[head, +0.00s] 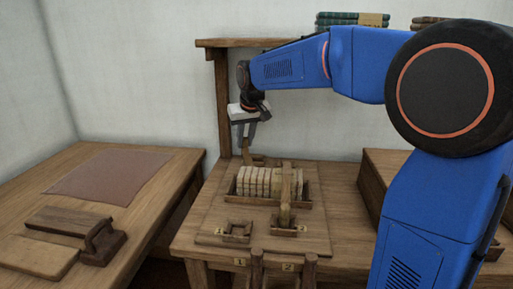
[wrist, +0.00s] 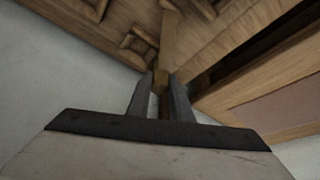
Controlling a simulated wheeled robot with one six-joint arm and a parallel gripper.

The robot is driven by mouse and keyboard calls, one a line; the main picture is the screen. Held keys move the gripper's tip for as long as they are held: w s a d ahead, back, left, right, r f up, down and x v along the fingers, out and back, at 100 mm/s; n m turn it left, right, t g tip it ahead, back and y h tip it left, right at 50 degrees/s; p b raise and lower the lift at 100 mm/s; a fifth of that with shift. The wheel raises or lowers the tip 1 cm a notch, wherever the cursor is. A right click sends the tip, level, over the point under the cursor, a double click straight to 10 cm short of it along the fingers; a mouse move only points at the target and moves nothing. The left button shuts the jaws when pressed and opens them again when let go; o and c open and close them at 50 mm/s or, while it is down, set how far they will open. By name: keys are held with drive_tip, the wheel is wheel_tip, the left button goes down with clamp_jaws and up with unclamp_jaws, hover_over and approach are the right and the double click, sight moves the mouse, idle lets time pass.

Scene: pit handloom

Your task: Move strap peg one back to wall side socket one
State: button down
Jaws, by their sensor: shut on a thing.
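My gripper (head: 245,138) is at the back left of the loom table, near the wall and the wooden post. It is shut on a brown wooden peg, taken as strap peg one (wrist: 161,80), which shows between the fingers in the wrist view. A small wooden socket piece (head: 254,160) lies just below the gripper at the wall side; I cannot tell whether the peg touches it. A square socket frame (wrist: 138,44) shows just beyond the fingers in the wrist view. A second wooden peg (head: 285,198) stands upright at the front right socket (head: 290,229). The front left socket (head: 236,229) looks empty.
A tray (head: 310,205) of pale ribbed blocks sits mid-board. A wooden post (head: 223,105) and shelf stand behind. The left table (head: 150,175) holds a brown mat, a wooden tool and a flat board. A wooden box (head: 385,165) is at the right.

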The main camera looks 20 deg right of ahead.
drive_tip(key=shift+w+d+f, duration=0.15)
drive_tip(key=shift+d+f, duration=0.75)
drive_tip(key=shift+d, duration=0.2)
drive_tip(key=shift+w+d+f, duration=0.1)
drive_tip(key=shift+d+f, duration=0.75)
drive_tip(key=shift+d, duration=0.2)
drive_tip(key=shift+f, duration=0.35)
drive_tip(key=c, duration=1.6)
unclamp_jaws()
drive_tip(key=shift+r, duration=0.1)
